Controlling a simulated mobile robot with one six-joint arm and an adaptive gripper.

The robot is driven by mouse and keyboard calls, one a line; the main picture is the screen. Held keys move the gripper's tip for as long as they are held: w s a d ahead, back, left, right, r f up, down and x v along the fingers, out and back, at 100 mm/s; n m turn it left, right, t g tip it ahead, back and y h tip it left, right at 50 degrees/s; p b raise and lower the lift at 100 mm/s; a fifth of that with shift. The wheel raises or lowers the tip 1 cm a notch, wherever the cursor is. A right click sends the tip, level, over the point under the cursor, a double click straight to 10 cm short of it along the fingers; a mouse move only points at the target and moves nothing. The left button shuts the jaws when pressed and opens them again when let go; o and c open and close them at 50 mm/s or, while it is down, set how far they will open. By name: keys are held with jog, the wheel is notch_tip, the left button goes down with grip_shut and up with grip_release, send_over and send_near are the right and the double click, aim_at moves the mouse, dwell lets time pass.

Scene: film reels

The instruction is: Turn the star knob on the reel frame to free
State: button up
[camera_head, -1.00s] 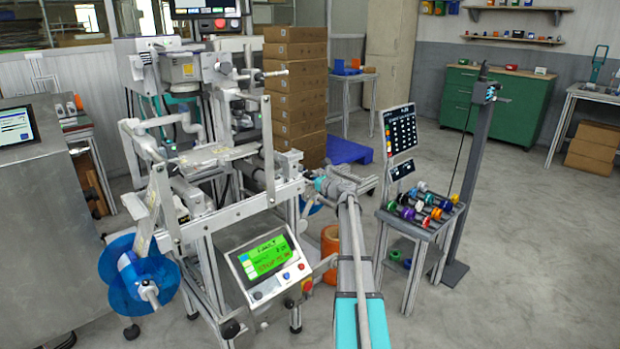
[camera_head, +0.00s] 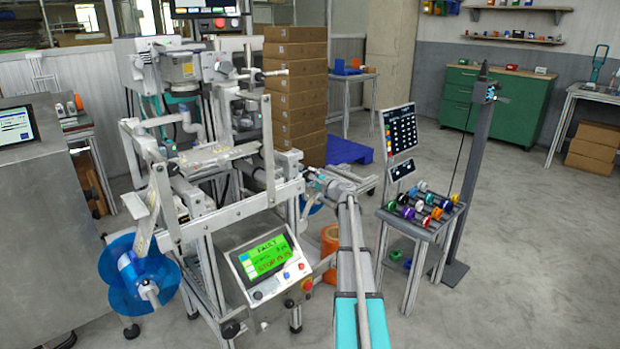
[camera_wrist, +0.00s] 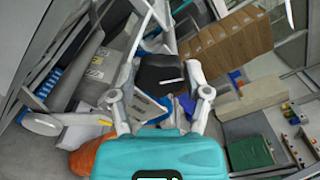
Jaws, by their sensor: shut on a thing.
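The reel frame (camera_head: 232,217) is a light metal frame on the left, with a blue reel (camera_head: 118,262) low on its near side. My gripper (camera_head: 317,180) is at the frame's right side, at the end of my outstretched arm. In the wrist view, the black star knob (camera_wrist: 158,68) lies between the two fingers of my gripper (camera_wrist: 159,76), which are shut on it. A short white mark shows on the knob's face. The knob cannot be made out in the head view, and what the mark points to is unclear.
A control panel (camera_head: 268,262) on the frame's front has a green screen reading FAULT. A small table (camera_head: 425,228) with coloured spools stands right of my arm, beside a dark post (camera_head: 470,170). Stacked cardboard boxes (camera_head: 297,95) stand behind. The floor at the right is clear.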

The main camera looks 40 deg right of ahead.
jog(key=shift+n, duration=1.5)
jog(key=o, duration=1.2)
jog(key=shift+c, duration=0.2)
jog(key=s, duration=1.2)
jog(key=shift+d, duration=0.45)
